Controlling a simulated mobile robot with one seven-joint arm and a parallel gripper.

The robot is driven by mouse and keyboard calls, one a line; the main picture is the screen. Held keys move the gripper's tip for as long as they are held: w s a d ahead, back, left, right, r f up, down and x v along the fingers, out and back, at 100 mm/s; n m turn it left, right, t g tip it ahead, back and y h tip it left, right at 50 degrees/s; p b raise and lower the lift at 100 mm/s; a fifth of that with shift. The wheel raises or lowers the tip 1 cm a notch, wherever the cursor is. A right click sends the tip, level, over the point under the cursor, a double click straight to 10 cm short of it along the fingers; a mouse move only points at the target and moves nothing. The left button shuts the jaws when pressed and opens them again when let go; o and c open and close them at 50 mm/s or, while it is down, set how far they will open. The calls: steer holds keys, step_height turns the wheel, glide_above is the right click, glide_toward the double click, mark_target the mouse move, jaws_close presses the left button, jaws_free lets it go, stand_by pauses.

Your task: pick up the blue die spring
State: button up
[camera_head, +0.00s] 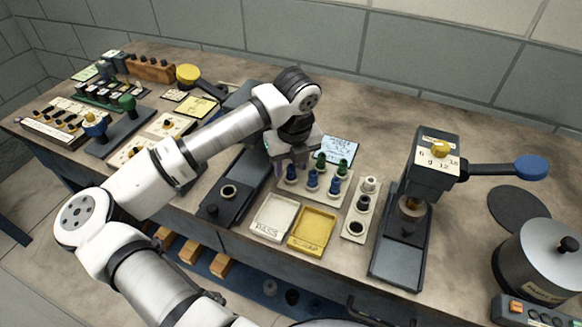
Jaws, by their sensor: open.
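A pale rack (312,199) in the middle of the bench holds small upright springs. Two blue die springs (312,180) (335,185) stand in its front row, and a darker bluish one (291,172) stands at the left end of that row. Two green springs (320,161) (343,165) stand behind. My gripper (289,163) points down over the left end of the rack, close to the darker spring. It is open, and I see nothing held between its fingers. The gripper and wrist hide the rack's back left corner.
A white PASS tray (274,218) and a yellow SCRAP tray (313,231) lie in front of the rack. A strip with white and dark pieces (354,211) is to the right, beside a press (407,225) with a blue-knobbed lever. A dark fixture (228,200) stands left.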

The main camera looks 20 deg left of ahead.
steer(key=shift+f, duration=0.5)
jaws_close()
steer(key=shift+w+r, duration=0.1)
steer(key=shift+r, duration=0.05)
step_height(320, 180, up, 19)
steer(key=b, duration=0.4)
step_height(320, 180, up, 4)
steer(key=p, duration=0.2)
glide_above(291, 166)
stand_by(0.4)
